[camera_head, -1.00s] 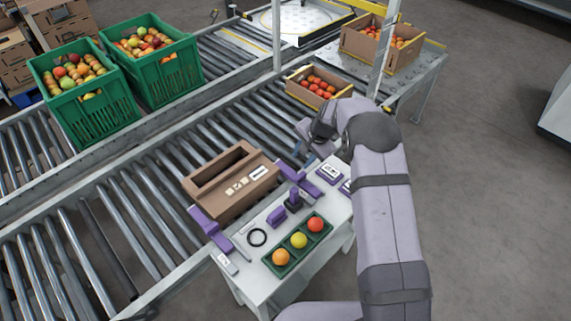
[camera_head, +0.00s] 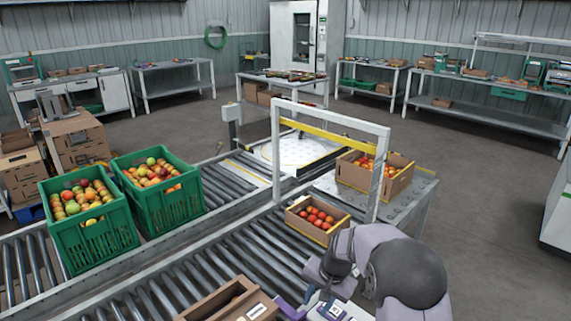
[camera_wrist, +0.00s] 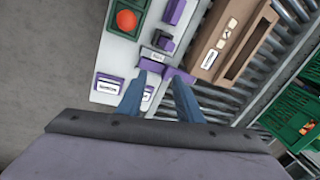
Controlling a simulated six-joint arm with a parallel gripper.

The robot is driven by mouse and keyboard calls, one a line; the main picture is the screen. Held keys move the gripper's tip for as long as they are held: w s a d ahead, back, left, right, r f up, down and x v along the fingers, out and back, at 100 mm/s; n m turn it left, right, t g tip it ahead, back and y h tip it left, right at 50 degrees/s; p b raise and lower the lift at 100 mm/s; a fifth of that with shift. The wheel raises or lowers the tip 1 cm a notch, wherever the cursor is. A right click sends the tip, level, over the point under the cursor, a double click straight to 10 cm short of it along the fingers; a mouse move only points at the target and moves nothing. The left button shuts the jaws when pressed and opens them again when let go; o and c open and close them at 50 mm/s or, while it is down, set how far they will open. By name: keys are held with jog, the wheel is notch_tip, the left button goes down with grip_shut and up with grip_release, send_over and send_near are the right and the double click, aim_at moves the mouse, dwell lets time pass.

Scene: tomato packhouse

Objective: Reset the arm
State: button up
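My gripper (camera_wrist: 160,100) shows in the wrist view as two blue fingers spread apart, with nothing between them. It hangs above the white work table (camera_wrist: 119,50) and its purple fixtures. In the head view my purple-grey arm is at the lower right, folded over the table's far end; the fingers are mostly hidden there. The cardboard box (camera_wrist: 212,58) with an open slot stands beside the table on the rollers. It also shows at the bottom edge of the head view (camera_head: 232,306). A red tomato (camera_wrist: 127,20) in a green tray is at the top of the wrist view.
A small tomato carton (camera_head: 304,225) sits on the roller conveyor (camera_head: 200,275) close to my arm. A metal gate frame (camera_head: 279,150) stands behind it. Another carton (camera_head: 348,170) is on the outfeed table. Two green crates (camera_head: 92,236) of tomatoes are at left. Open floor lies right.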

jog(key=s+d+r+n+p, duration=0.1)
jog(key=s+d+r+n, duration=0.1)
jog(key=s, duration=0.7)
jog(key=s+d+r+n+g+h+p, duration=0.1)
jog(key=s+r, duration=0.3)
jog(key=s, duration=0.5)
jog(key=s+d+r+n+g+h+p, duration=0.1)
jog(key=s+d+r+n, duration=0.2)
jog(key=s, duration=0.6)
jog(key=shift+d+p, duration=0.15)
jog(key=shift+p, duration=0.15)
jog(key=shift+c, duration=0.4)
